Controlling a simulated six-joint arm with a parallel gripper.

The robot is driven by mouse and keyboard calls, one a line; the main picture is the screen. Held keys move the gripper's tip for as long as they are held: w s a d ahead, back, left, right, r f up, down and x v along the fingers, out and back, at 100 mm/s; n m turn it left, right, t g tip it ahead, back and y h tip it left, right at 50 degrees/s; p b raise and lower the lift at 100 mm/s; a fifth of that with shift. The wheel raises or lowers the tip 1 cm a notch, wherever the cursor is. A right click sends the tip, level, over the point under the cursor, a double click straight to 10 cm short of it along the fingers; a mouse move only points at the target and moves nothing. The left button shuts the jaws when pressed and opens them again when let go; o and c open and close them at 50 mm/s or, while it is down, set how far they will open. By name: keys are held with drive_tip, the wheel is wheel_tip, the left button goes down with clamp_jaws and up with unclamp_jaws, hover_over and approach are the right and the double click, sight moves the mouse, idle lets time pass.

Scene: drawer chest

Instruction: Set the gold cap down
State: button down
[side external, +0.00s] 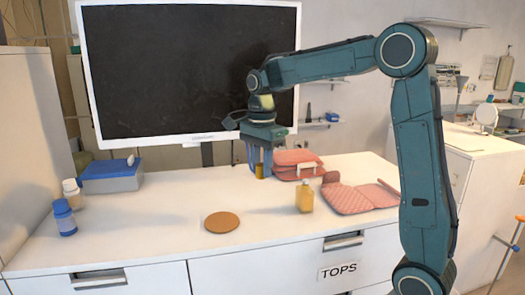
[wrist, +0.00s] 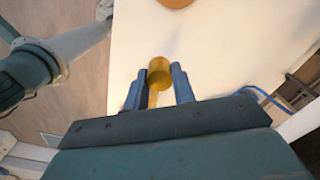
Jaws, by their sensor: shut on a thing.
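The gold cap (side external: 260,171) is a small gold cylinder at the lower ends of my gripper's blue fingers. My gripper (side external: 259,163) points down over the back part of the white counter and is shut on the cap. In the wrist view the gold cap (wrist: 159,71) sits between the two blue fingertips of my gripper (wrist: 157,84). I cannot tell whether the cap touches the counter or is slightly above it.
A yellow bottle (side external: 304,197) stands on the counter (side external: 160,230), right of my gripper. A round brown disc (side external: 221,222) lies in front, with clear counter around it. Folded pink cloths (side external: 297,163) are close on the right. A monitor (side external: 190,70) stands behind.

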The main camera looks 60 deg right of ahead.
hover_over(262, 217)
wheel_tip(262, 217, down, 7)
drive_tip(key=shift+w+d+f, duration=0.1)
drive_tip(key=shift+f, duration=0.1)
drive_tip(key=shift+f, duration=0.1)
drive_tip(key=shift+f, duration=2)
drive_tip(key=shift+f, duration=0.1)
drive_tip(key=c, duration=1.2)
unclamp_jaws()
drive_tip(key=shift+o, duration=0.2)
wheel_tip(262, 217, up, 11)
drive_tip(key=shift+r, duration=0.65)
